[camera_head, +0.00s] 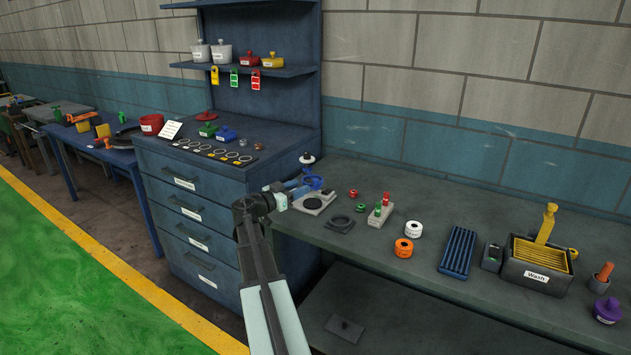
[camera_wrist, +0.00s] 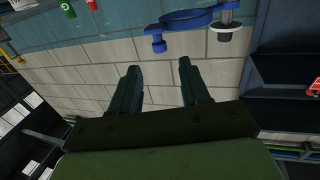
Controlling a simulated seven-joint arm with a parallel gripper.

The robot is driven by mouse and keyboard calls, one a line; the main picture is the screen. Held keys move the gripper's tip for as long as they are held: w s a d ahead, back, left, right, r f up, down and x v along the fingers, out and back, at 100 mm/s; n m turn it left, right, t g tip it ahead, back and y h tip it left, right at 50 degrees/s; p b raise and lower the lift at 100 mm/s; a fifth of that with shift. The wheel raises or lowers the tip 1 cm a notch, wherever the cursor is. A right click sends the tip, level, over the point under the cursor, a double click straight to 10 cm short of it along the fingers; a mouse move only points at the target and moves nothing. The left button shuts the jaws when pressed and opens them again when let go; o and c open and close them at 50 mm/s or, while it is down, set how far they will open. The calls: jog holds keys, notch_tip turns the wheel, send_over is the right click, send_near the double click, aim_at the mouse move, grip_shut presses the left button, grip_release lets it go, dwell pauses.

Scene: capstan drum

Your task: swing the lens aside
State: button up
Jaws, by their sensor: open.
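The lens is a blue ring (camera_head: 314,182) on an arm, beside a grey plate with a dark round opening (camera_head: 314,203) on the bench. A black-and-white knob (camera_head: 306,158) shows just behind it. In the wrist view the blue lens arm (camera_wrist: 186,20) spans the top, with a small blue knob (camera_wrist: 158,43) at its left end and a black post with a white disc (camera_wrist: 226,34) at its right end. My gripper (camera_wrist: 158,72) is open and empty, its fingertips apart from the lens arm in that view. In the head view my gripper (camera_head: 295,188) is just left of the lens, partly overlapping it.
A dark square pad with a ring (camera_head: 341,222) and a block with green and red pegs (camera_head: 381,211) stand to the right. A blue drawer cabinet (camera_head: 205,215) is at the left. White and orange rolls (camera_head: 403,248) stand farther right, with bare bench between things.

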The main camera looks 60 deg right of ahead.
aim_at(315, 179)
jog(key=x, duration=0.8)
jog(key=shift+s+d, duration=0.1)
jog(key=shift+d, duration=0.2)
jog(key=shift+c, duration=0.2)
grip_shut()
